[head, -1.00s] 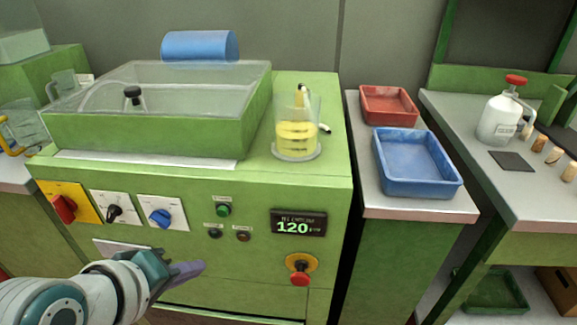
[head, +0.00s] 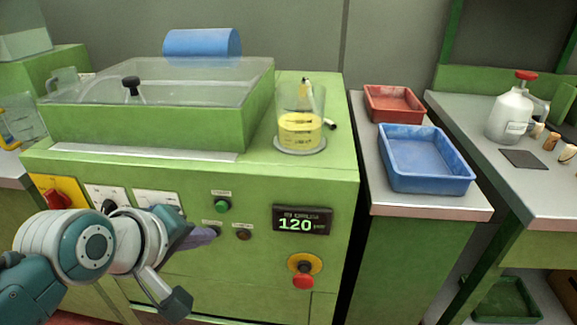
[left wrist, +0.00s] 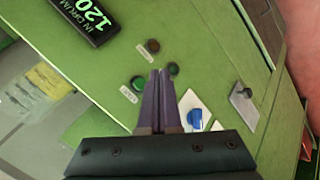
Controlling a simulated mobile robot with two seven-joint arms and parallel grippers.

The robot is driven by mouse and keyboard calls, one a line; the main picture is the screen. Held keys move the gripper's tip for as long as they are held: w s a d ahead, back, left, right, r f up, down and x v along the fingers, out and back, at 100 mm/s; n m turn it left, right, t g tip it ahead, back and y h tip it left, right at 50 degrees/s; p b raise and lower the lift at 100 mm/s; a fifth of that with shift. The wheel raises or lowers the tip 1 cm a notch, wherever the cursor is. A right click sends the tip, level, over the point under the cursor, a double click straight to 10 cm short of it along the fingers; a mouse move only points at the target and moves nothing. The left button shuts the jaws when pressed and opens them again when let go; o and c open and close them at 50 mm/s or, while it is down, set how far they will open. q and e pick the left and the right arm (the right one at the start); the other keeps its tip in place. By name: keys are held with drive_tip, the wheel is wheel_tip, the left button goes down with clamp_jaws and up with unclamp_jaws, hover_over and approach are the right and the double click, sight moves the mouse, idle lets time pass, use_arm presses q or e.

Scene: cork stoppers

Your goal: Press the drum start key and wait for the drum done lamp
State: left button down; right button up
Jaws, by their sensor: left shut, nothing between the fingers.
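The green machine's front panel (head: 180,270) carries a green round button (head: 222,204) under a small label, with a dark button or lamp (head: 213,232) and a brownish one (head: 243,234) below it. Their labels are too small to read, so I cannot tell which is the start key or done lamp. None looks clearly lit. My left gripper (head: 208,235) is shut and empty, its purple fingertips overlapping the dark round part. In the left wrist view the fingertips (left wrist: 160,73) point between the green button (left wrist: 137,82) and dark part (left wrist: 172,70); contact is unclear. My right gripper is out of view.
A display (head: 302,220) reads 120. Red and blue trays (head: 425,185) lie right.

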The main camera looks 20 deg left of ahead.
sight(221, 207)
use_arm(q)
drive_tip(key=shift+w+a+b, duration=0.15)
drive_tip(key=shift+w+a, duration=0.05)
drive_tip(key=shift+w, duration=0.6)
drive_tip(key=shift+w+a+b, duration=0.15)
drive_tip(key=shift+w+a, duration=0.05)
drive_tip(key=shift+w, duration=0.55)
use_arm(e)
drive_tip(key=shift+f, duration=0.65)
use_arm(q)
drive_tip(key=shift+w, duration=0.15)
drive_tip(key=shift+w+a, duration=0.1)
drive_tip(key=shift+w, duration=0.15)
drive_tip(key=shift+w+a, duration=0.1)
drive_tip(key=shift+w, duration=0.3)
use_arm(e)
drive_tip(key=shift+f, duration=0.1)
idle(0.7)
use_arm(q)
drive_tip(key=shift+s+d+p, duration=0.2)
drive_tip(key=shift+s+p, duration=0.5)
drive_tip(key=shift+s, duration=0.1)
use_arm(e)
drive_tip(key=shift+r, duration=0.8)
